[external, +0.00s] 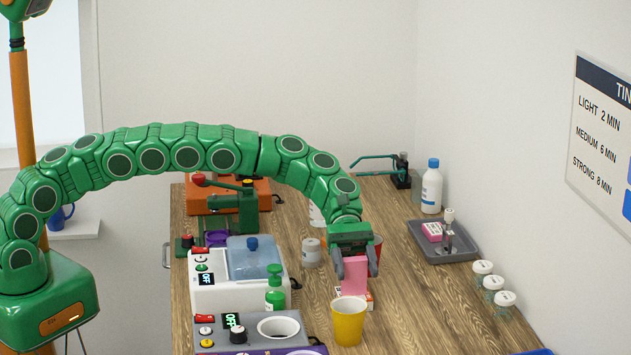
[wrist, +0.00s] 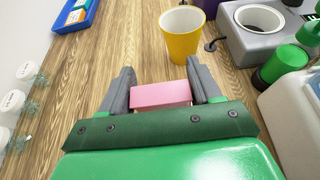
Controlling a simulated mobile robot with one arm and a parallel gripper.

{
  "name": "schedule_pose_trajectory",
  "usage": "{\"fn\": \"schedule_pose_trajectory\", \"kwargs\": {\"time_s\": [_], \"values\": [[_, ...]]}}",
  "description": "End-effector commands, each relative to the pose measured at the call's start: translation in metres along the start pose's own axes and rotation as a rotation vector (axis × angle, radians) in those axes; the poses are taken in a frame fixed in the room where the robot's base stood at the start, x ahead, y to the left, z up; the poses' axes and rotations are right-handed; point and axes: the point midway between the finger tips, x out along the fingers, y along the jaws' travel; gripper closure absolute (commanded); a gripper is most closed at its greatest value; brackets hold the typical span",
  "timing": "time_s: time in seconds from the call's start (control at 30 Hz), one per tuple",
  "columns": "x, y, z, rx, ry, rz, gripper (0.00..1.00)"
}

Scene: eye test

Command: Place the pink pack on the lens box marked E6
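My gripper (external: 356,265) points down over the table, with its two grey fingers on either side of the pink pack (external: 354,276). In the wrist view the pink pack (wrist: 160,95) sits between the fingertips (wrist: 162,84), seemingly touching both. A small white box with orange marks (external: 369,300) shows just below and partly behind the pack; I cannot tell if they touch. No E6 mark is readable in either view, so I cannot tell which thing is the lens box marked E6.
A yellow cup (external: 349,321) stands close in front of the pack. A grey machine (external: 262,329) and a green bottle (external: 275,290) are to the left. White-lidded jars (external: 494,283) line the right edge. A grey tray (external: 463,252) holds another pink-and-white item. Bare table lies between.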

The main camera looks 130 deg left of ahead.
Motion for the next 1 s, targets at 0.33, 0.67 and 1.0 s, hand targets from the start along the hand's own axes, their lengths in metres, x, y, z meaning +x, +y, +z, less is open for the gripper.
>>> {"fn": "schedule_pose_trajectory", "kwargs": {"time_s": [0.33, 0.67, 1.0], "values": [[0.000, 0.000, 0.000, 0.000, 0.000, 0.001, 0.13], [-0.010, 0.001, 0.003, 0.000, 0.000, 0.003, 0.13], [-0.063, 0.001, 0.002, 0.000, 0.000, 0.003, 0.13]]}}
